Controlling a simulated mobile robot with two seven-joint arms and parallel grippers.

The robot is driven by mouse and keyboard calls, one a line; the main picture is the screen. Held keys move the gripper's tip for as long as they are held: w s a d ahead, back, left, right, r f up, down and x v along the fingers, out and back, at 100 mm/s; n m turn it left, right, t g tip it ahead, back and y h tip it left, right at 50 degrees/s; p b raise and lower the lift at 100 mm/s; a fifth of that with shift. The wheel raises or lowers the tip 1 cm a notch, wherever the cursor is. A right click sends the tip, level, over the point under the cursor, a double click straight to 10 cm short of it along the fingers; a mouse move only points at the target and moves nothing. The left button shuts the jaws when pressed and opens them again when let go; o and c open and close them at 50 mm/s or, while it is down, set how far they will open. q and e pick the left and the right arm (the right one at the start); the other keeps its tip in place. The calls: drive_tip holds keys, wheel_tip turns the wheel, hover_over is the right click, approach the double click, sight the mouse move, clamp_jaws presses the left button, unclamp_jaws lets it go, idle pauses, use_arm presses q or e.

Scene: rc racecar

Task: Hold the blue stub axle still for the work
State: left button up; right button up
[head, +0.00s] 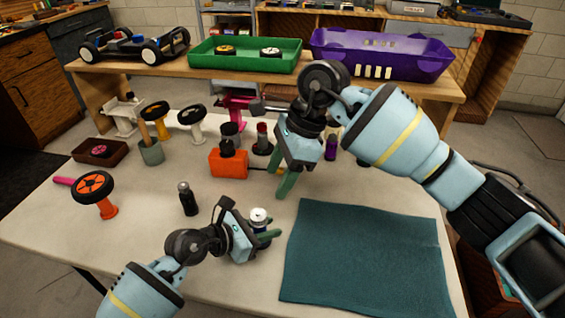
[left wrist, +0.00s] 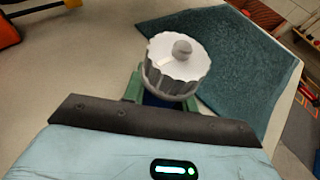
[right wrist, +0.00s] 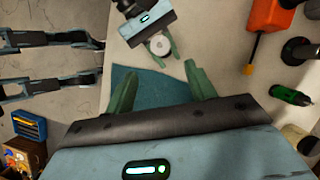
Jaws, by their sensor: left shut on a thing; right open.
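My left gripper (head: 266,227) is shut on the blue stub axle (left wrist: 155,101), low over the table left of the teal mat. Only a little dark blue shows between its green fingers. A pale, ridged hub (left wrist: 178,65) with a grey knob sits on top of the axle; it also shows in the head view (head: 259,215) and the right wrist view (right wrist: 159,44). My right gripper (right wrist: 155,72) is open and empty. It hangs above the table, behind and to the right of the axle in the head view, fingers pointing down.
A teal mat (head: 365,260) lies bare at the right. A dark bottle (head: 187,198) and an orange-hubbed wheel on a stand (head: 93,186) are to the left. An orange block (head: 228,163) and several stands are behind. A green tray (head: 245,62) and purple tray (head: 385,62) sit on the back shelf.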

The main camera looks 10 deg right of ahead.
drive_tip(key=shift+w+d+r+n, duration=0.15)
drive_tip(key=shift+r+n, duration=0.1)
drive_tip(key=shift+r, duration=0.2)
drive_tip(key=shift+w+d+r+n, duration=0.15)
drive_tip(key=shift+r+n, duration=0.1)
drive_tip(key=shift+r, duration=0.15)
use_arm(q)
drive_tip(key=o, duration=1.1)
drive_tip(key=v, duration=1.2)
drive_tip(key=shift+r, duration=0.1)
